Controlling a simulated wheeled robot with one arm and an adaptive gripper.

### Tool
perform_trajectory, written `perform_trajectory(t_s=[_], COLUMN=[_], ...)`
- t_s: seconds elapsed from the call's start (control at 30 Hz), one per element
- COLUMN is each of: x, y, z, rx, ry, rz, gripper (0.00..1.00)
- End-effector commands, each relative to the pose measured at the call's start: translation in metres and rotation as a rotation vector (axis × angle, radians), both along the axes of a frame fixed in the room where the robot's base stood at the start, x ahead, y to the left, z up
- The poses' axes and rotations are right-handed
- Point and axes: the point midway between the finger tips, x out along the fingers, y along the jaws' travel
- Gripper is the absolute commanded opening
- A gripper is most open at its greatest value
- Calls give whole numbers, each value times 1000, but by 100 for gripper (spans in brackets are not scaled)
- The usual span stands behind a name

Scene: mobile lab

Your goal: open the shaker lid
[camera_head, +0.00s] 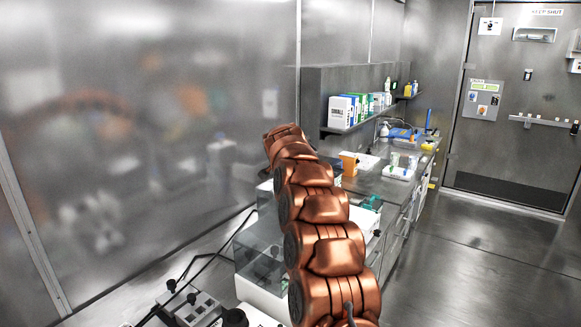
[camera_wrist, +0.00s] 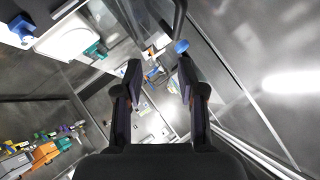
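In the head view, a box-shaped machine with a clear, glassy cover (camera_head: 258,262) stands on the bench just left of my copper arm; it looks like the shaker with its lid down, but my arm hides its right part. My gripper is hidden in the head view behind the upper end of my arm. In the wrist view my gripper (camera_wrist: 158,76) is open, its two dark fingers apart with nothing between them. Beyond the fingertips a clear panel edge and a dark bar (camera_wrist: 179,16) show at the top; I cannot tell whether they belong to the lid. No contact shows.
A small device with black knobs (camera_head: 192,308) and cables sits at the bottom left. Behind my arm, the bench holds an orange box (camera_head: 348,163) and white trays (camera_head: 399,172). A shelf (camera_head: 358,122) carries boxes. A metal wall (camera_head: 170,110) runs along the left; the floor (camera_head: 470,265) at right is clear.

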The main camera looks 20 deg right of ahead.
Motion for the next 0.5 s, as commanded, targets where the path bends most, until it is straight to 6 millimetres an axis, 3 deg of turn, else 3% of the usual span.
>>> perform_trajectory(t_s=[0.5], x=[-26], y=[15], z=[20], rx=[-1], ry=[4], rz=[1], gripper=[39])
